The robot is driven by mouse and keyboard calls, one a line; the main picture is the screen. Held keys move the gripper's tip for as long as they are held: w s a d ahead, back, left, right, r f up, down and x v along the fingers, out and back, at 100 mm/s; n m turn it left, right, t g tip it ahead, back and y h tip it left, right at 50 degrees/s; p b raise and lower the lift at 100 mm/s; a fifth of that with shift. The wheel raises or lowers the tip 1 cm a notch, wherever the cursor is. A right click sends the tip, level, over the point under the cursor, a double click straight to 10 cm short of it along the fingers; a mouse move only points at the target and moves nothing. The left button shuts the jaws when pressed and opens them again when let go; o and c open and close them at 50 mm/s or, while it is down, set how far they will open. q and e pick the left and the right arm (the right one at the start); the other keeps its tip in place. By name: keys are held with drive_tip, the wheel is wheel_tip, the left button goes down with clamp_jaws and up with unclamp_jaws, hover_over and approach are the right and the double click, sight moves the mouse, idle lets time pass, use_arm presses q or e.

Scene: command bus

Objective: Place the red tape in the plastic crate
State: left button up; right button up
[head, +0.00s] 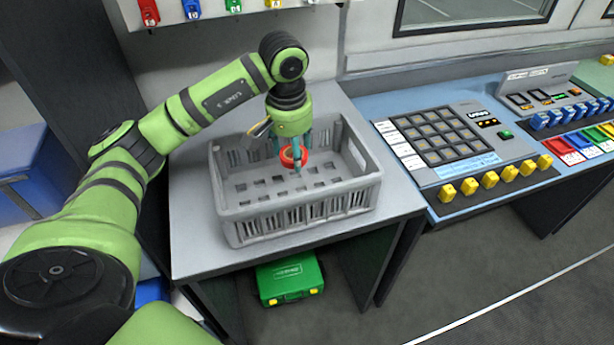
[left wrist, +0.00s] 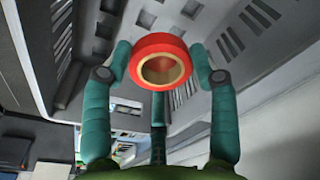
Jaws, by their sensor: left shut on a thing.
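The red tape (head: 293,156) is a small red ring with a tan core. My left gripper (head: 291,160) is shut on it and holds it over the inside of the grey plastic crate (head: 300,215). In the left wrist view the red tape (left wrist: 160,62) sits between the teal fingers (left wrist: 160,75), with the crate's slotted walls (left wrist: 200,22) around it. I cannot tell whether the tape touches the crate floor. The crate looks otherwise empty and stands on a grey table (head: 190,225). My right gripper is not in view.
A blue console (head: 400,120) with a keypad panel and yellow knobs stands to the right of the table. A green case (head: 290,278) lies on the floor below the table. Coloured padlocks (head: 190,8) hang on the wall behind.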

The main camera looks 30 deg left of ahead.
use_arm(q)
drive_tip(key=p, duration=0.2)
hover_over(293, 191)
drive_tip(key=f, duration=0.4)
drive_tip(key=shift+s+f, duration=0.35)
drive_tip(key=shift+s, duration=0.05)
drive_tip(key=shift+f, duration=0.35)
drive_tip(key=f+p, duration=0.1)
drive_tip(key=f, duration=0.3)
drive_tip(key=shift+w, duration=0.2)
drive_tip(key=o, duration=0.8)
drive_tip(key=shift+f, duration=0.1)
drive_tip(key=shift+c, duration=0.2)
drive_tip(key=o, duration=0.3)
drive_tip(key=shift+o, duration=0.2)
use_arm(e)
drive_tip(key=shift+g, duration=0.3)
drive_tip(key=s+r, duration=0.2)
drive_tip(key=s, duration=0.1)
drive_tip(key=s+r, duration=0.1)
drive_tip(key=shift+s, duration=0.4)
